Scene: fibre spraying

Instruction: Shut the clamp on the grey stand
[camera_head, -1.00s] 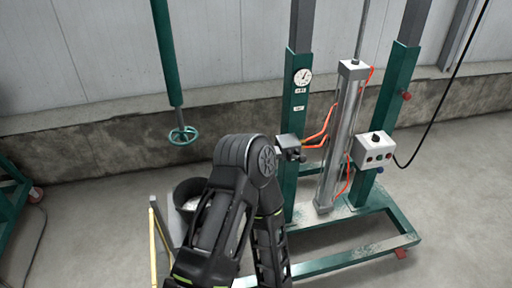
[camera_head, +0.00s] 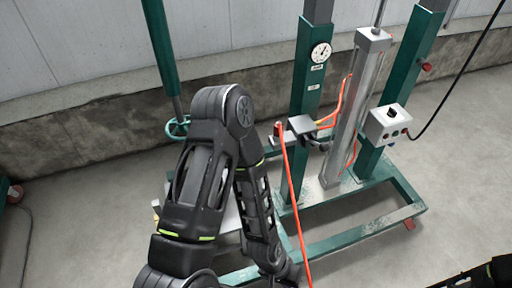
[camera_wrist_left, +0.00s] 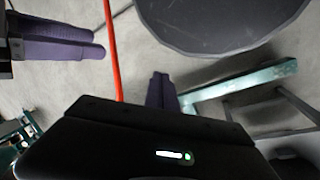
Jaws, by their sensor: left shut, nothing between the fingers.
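I cannot make out the clamp in either view. A pale grey patch (camera_head: 230,219) shows behind my left arm in the head view; it may be part of the grey stand, mostly hidden. My left arm bends down in front of it, and the gripper end is dark and unclear near the bottom edge. In the left wrist view my left gripper (camera_wrist_left: 160,78) has its purple fingers together and empty, above the floor. A second pair of purple fingers (camera_wrist_left: 62,41), seemingly my right gripper's, lies together at the left. Part of my right arm shows at the head view's lower right.
A red hose (camera_head: 291,185) hangs from a grey block (camera_head: 301,127) and also crosses the left wrist view (camera_wrist_left: 113,55). A dark round thing (camera_wrist_left: 220,22) is beside it. A green frame (camera_head: 350,238) carries a cylinder (camera_head: 352,110) and a control box (camera_head: 388,124). Floor at right is clear.

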